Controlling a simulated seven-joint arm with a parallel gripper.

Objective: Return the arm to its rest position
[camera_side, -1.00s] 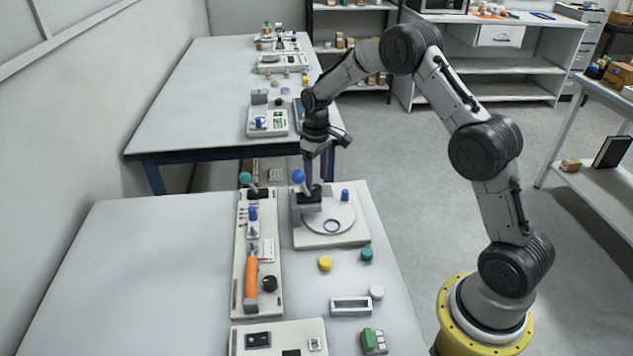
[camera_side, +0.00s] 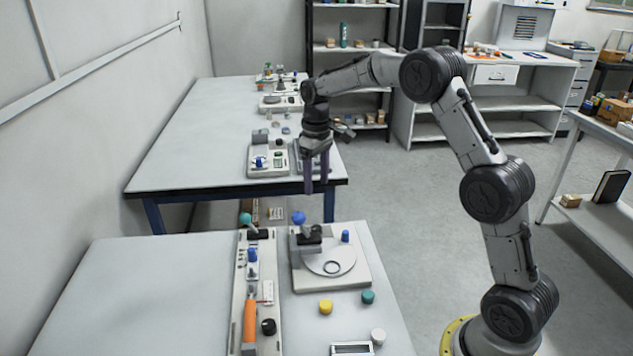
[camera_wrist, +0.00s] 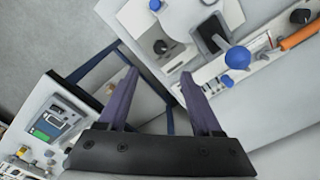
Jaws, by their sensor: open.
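My gripper (camera_side: 317,186) hangs pointing down above the gap between the near and far tables. Its two purple fingers are apart with nothing between them. In the wrist view my gripper (camera_wrist: 160,100) also shows open and empty. Below and slightly left of it in the side view, a blue-knobbed lever (camera_side: 298,218) stands on a white device with a round plate (camera_side: 329,254) near the far edge of the near table (camera_side: 150,290). The gripper is clear of the lever. The arm arches up and over from the right.
A long panel with an orange handle (camera_side: 249,320) lies left of the round-plate device. Yellow (camera_side: 326,307), teal (camera_side: 368,297) and white (camera_side: 378,336) caps rest on the near table. The far table (camera_side: 190,140) holds small devices. The floor (camera_side: 430,200) to the right is clear.

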